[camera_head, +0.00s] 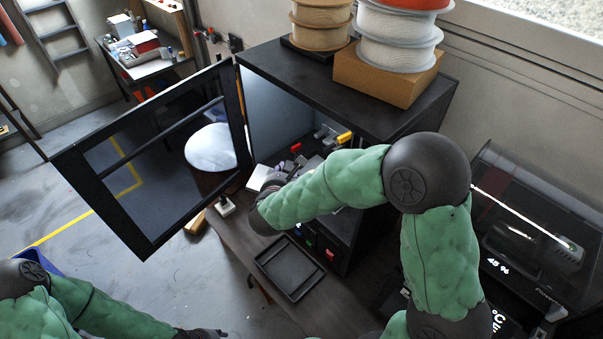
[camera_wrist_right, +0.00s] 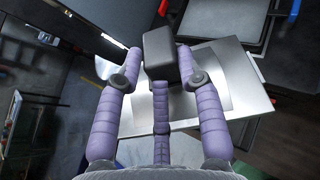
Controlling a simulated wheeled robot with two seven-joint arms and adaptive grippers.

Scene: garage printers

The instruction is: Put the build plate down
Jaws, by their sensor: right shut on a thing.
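My right gripper (camera_wrist_right: 160,58) is shut on the build plate (camera_wrist_right: 240,85), a flat silver-grey sheet. In the wrist view the plate lies beyond and below the purple fingers, and the exact contact is hidden by the fingers and a dark block between them. In the head view my right arm reaches across the front of the open black printer enclosure (camera_head: 345,88). Its gripper is mostly hidden behind the forearm, and a pale edge, likely the plate (camera_head: 258,178), shows beside it. My left gripper (camera_head: 208,333) is barely visible at the bottom edge; its jaws cannot be judged.
The enclosure's glass door (camera_head: 160,150) stands wide open to the left. An empty black tray (camera_head: 290,268) lies on the dark bench in front. Filament spools (camera_head: 397,35) and a cardboard box (camera_head: 385,78) sit on top. Another printer (camera_head: 535,235) stands at the right.

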